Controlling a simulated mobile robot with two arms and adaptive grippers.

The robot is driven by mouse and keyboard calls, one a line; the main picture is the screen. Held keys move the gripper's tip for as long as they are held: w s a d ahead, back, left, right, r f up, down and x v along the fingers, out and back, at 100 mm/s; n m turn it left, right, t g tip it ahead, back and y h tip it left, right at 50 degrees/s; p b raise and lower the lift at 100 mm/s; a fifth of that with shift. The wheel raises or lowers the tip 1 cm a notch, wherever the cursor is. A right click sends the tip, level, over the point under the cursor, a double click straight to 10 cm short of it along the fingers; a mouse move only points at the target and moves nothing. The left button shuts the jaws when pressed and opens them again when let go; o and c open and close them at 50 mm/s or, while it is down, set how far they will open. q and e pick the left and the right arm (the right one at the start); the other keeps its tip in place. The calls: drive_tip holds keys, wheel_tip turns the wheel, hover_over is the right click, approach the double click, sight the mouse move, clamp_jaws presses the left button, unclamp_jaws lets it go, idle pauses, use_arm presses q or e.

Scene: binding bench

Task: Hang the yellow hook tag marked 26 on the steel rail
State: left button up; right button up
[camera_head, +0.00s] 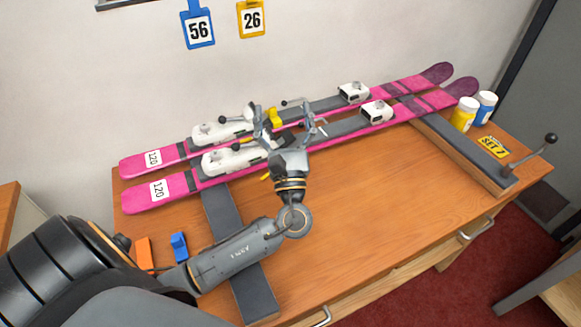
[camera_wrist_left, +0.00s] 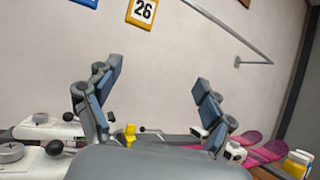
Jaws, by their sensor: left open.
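The yellow hook tag marked 26 (camera_head: 251,19) is against the wall at the top of the head view, beside a blue tag marked 56 (camera_head: 198,26). Its upper end is cut off, so I cannot tell what holds it. It also shows at the top of the left wrist view (camera_wrist_left: 142,12). A thin steel rail (camera_wrist_left: 222,27) runs along the wall to the right of the tag in the left wrist view. My left gripper (camera_head: 283,112) is open, fingers apart and empty, above the skis and below the tag. Its fingers also frame the left wrist view (camera_wrist_left: 160,75).
Two pink skis (camera_head: 220,182) with white bindings lie across the wooden bench (camera_head: 370,205). A yellow bottle (camera_head: 463,115), a blue bottle (camera_head: 485,107) and a "SET 7" plate (camera_head: 494,147) are at right. Orange (camera_head: 144,252) and blue (camera_head: 179,246) pieces sit near my left arm. The bench's front middle is clear.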

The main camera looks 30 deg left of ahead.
use_arm(q)
drive_tip(key=s+d+f+m+g+h, duration=0.1)
drive_tip(key=s+d+f+m+h, duration=0.3)
drive_tip(key=f+h, duration=0.5)
drive_tip(key=shift+s+d+f, duration=0.25)
drive_tip(key=shift+d+f, duration=0.05)
drive_tip(key=shift+d, duration=0.15)
